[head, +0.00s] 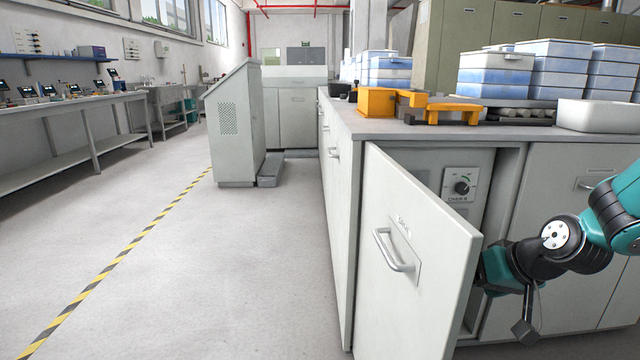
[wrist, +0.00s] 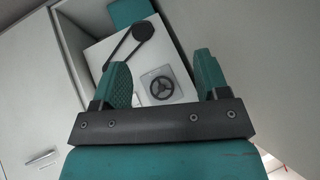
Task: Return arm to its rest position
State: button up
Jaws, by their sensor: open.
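My gripper shows in the wrist view (wrist: 162,75) with its two teal fingers spread and nothing between them. In the head view my arm comes in from the right, and its wrist end is partly hidden behind the open cabinet door (head: 430,285). The fingertips cannot be seen there. The door stands swung outward, with a bar handle on its outer face. Behind it, in the open cabinet, is a light panel with a black knob (head: 462,187).
The grey counter (head: 400,130) above the cabinet carries an orange fixture (head: 390,102), stacked blue-and-white boxes (head: 495,75) and a white tray (head: 600,115). A slanted grey console (head: 235,125) stands further back. The floor left of the door is clear, crossed by a yellow-black line (head: 130,245).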

jog(key=s+d+r+g+h, duration=0.2)
jog(key=s+g+h, duration=0.2)
jog(key=s, duration=1.1)
jog(key=s+a+r+n+g+y, duration=0.1)
jog(key=s+a+r+n+y, duration=0.15)
jog(key=s+a+r, duration=0.35)
jog(key=s+a+r+n+g+y, duration=0.1)
jog(key=s+a+n+y, duration=0.2)
jog(key=a, duration=0.6)
notch_tip(320, 180, up, 32)
jog(key=n+h+p, duration=0.1)
jog(key=p, duration=3)
jog(key=shift+s+g, duration=0.3)
jog(key=shift+s, duration=0.05)
jog(key=shift+f+n, duration=0.15)
jog(key=shift+n, duration=0.1)
